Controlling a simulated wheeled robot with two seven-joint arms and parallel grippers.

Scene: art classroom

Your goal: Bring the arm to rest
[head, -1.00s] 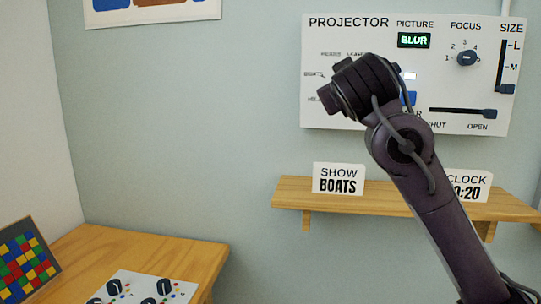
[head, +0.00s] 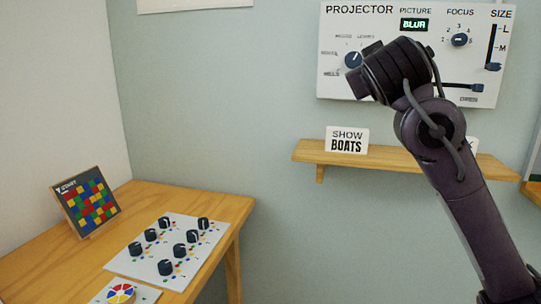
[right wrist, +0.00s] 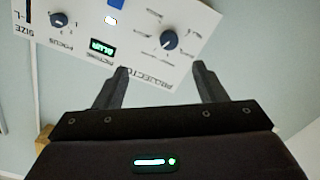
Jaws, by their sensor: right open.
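My right arm comes in from the lower right of the head view, bent in front of the projector panel (head: 335,85). Its gripper fingers are hidden there. In the right wrist view my right gripper (right wrist: 160,72) is open and empty, with two dark fingers apart below the panel (right wrist: 185,18), which appears upside down. The panel has a selector dial (head: 353,60), a focus knob (head: 459,40), a size slider (head: 493,67) low on its track and a picture display (head: 416,24) reading BLUR. My left gripper is not in view.
A shelf (head: 310,152) below the panel holds a SHOW BOATS card (head: 347,141); a second card is mostly hidden by my arm. At left, a wooden table (head: 150,195) bears a coloured grid board (head: 86,202), a white knob panel (head: 205,238) and a colour-wheel card (head: 121,294).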

